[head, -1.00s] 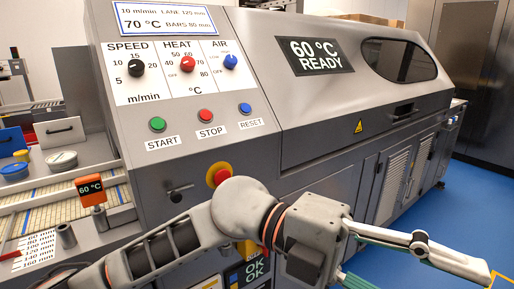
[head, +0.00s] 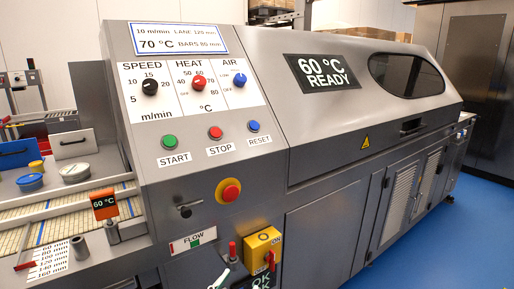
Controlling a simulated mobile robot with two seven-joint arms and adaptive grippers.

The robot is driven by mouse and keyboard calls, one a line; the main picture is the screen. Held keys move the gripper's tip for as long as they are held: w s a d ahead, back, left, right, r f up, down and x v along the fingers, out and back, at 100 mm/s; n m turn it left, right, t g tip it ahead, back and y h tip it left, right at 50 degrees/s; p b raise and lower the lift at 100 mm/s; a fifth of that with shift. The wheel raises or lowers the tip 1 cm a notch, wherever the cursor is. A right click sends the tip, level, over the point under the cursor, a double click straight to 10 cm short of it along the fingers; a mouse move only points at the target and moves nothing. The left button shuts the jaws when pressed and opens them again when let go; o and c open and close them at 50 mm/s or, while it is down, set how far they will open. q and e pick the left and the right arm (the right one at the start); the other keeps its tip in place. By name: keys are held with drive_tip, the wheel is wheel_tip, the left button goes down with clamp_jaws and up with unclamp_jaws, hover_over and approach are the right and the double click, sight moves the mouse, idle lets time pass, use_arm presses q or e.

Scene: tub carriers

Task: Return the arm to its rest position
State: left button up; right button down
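My arm that crossed the front of the machine is out of the head view. A small pale tip with green on it (head: 219,281) shows at the bottom edge, left of the middle. My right gripper is not in view. The machine's control panel (head: 128,105) is in full view, with a black SPEED knob (head: 150,87), a red HEAT knob (head: 198,86) and a blue AIR knob (head: 239,80). The screen (head: 322,72) reads 60 °C READY.
A red stop button on yellow (head: 228,191), a yellow switch box (head: 263,248) and a red handle (head: 232,250) project from the machine's front. Blue floor (head: 440,235) is clear at right.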

use_arm(q)
drive_tip(key=s+a+f+n+g+y, duration=0.1)
drive_tip(key=s+a+f+g+y, duration=0.1)
drive_tip(key=s+a+f, duration=0.3)
drive_tip(key=s+a+f+n+g+y, duration=0.1)
drive_tip(key=s+a+f, duration=0.4)
drive_tip(key=f, duration=0.8)
drive_tip(key=s+a+f+n+g+y, duration=0.1)
drive_tip(key=s+a+f+g+y, duration=0.3)
drive_tip(key=s+f, duration=0.5)
drive_tip(key=shift+a+n+p, duration=0.35)
drive_tip(key=shift+a+n, duration=0.05)
drive_tip(key=shift+a, duration=0.25)
